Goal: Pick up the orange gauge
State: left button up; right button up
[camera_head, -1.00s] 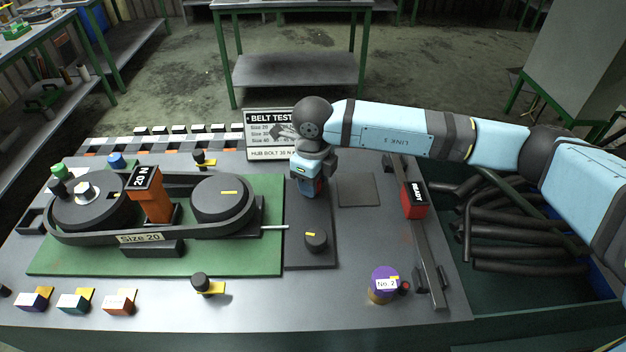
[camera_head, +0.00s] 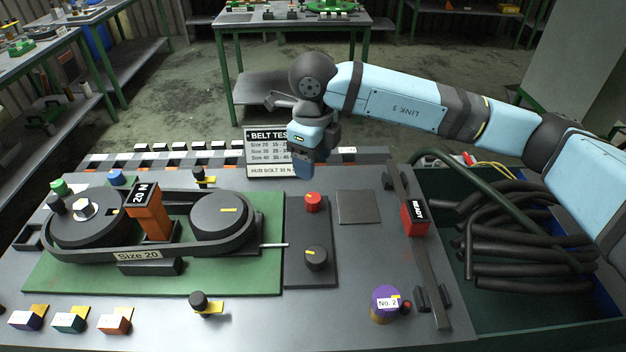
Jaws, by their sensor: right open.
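The orange gauge (camera_head: 148,219), with a black top labelled 20 N, stands upright between two dark pulleys (camera_head: 221,215), inside the belt loop labelled Size 20. Its lower part is partly hidden by the belt (camera_head: 180,250). My right gripper (camera_head: 302,172) hangs from the light blue arm, right of the gauge and apart from it, behind and above a red button (camera_head: 313,201). It is open, with nothing seen in it; its fingers show only small. My left gripper is not in view.
A dark panel with a black knob (camera_head: 316,257) lies right of the green board (camera_head: 255,278). A belt test sign (camera_head: 266,150) stands at the back. A purple-topped No. 2 piece (camera_head: 385,300) and a red READY block (camera_head: 414,217) are on the right. A bin of black hoses (camera_head: 520,235) is farther right.

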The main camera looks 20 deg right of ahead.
aim_at(143, 202)
jog(key=k, duration=1)
